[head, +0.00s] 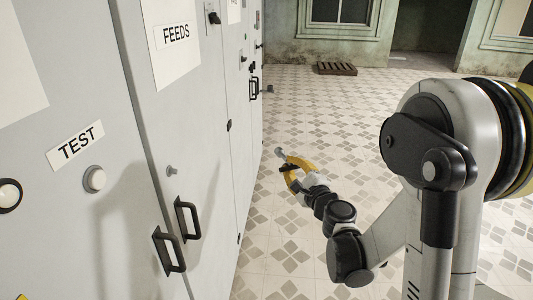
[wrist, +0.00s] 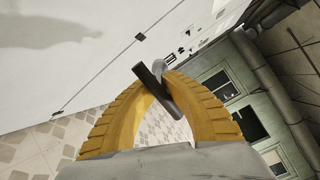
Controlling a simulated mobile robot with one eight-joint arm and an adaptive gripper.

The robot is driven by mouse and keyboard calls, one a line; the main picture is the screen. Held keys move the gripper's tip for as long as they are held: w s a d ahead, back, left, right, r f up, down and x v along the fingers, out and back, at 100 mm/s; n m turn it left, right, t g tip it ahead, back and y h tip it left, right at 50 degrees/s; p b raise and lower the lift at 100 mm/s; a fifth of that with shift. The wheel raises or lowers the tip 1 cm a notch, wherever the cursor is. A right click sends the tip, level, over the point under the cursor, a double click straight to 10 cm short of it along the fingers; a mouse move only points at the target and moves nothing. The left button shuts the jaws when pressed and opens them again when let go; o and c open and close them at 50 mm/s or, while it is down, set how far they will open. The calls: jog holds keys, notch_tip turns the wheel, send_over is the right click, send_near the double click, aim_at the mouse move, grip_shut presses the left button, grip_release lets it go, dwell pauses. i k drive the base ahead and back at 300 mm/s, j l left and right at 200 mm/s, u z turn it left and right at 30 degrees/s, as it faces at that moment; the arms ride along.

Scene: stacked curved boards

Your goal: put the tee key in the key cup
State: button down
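My gripper (head: 288,168) has yellow fingers and is out in front of the grey cabinets, over the tiled floor. In the wrist view the fingers (wrist: 163,84) curve together at the tips around the tee key (wrist: 156,90). The key shows a dark crossbar lying slanted across the fingertips, with a grey rounded shaft pointing away from me. In the head view the key's grey end (head: 279,152) sticks out up and left of the fingers. The key is in the air, apart from the cabinets. I cannot make out a key cup in either view.
Grey cabinets (head: 215,130) run along the left, with a FEEDS label, a TEST label, a white button (head: 95,178), a small grey stud (head: 172,170) and black handles (head: 187,219). A wooden pallet (head: 337,69) lies at the back. The tiled floor between is clear.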

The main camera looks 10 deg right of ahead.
aim_at(271, 91)
jog(key=i+l+z, duration=0.35)
jog(key=i, duration=0.2)
jog(key=i+z, duration=0.4)
jog(key=i, duration=0.2)
jog(key=i+l, duration=0.1)
jog(key=i, duration=0.5)
jog(key=i+u, duration=0.1)
jog(key=i, duration=0.55)
jog(key=i+l, duration=0.2)
jog(key=i, duration=0.4)
jog(key=i+l+u, duration=0.15)
jog(key=i+u, duration=0.25)
jog(key=i+l+u, duration=1.2)
